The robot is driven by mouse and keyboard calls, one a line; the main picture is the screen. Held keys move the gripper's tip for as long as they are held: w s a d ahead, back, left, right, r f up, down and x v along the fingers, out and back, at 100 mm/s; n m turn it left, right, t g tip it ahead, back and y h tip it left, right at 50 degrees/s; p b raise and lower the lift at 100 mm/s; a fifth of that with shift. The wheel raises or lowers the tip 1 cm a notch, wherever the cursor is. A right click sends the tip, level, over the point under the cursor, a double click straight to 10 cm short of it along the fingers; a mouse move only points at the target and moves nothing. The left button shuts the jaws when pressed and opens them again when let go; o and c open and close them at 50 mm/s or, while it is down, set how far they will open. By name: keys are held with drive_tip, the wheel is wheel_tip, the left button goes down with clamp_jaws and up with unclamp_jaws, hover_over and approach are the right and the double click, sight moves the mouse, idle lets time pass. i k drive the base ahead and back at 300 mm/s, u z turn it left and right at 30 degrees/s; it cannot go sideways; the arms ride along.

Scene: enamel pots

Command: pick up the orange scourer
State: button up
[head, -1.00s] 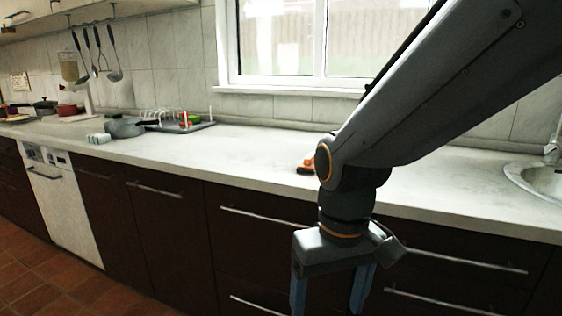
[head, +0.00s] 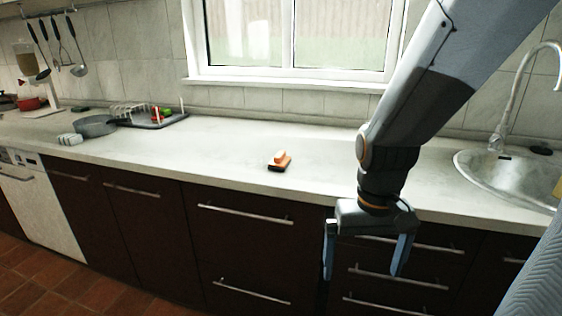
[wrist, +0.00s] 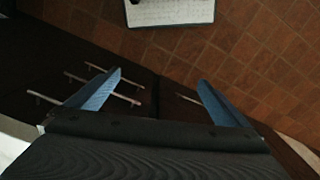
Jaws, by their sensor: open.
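The orange scourer (head: 280,160) lies on the white counter (head: 225,150), near its front edge and left of my arm in the head view. It looks like a small orange block with a dark base. My gripper (head: 366,266) hangs in front of the drawers, below the counter top and to the right of the scourer. Its blue fingers are spread apart with nothing between them. In the wrist view my gripper (wrist: 150,92) is also open and empty, over the floor and drawer fronts. The scourer does not show in the wrist view.
A sink (head: 505,178) with a tall tap lies to the right. A grey pan (head: 95,126) and a dish rack (head: 150,118) stand to the left. The counter around the scourer is clear. Drawer handles (head: 245,214) stick out below the counter.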

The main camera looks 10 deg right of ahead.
sight(280, 162)
drive_tip(key=u, duration=1.8)
drive_tip(key=i, duration=1)
drive_tip(key=z, duration=2.6)
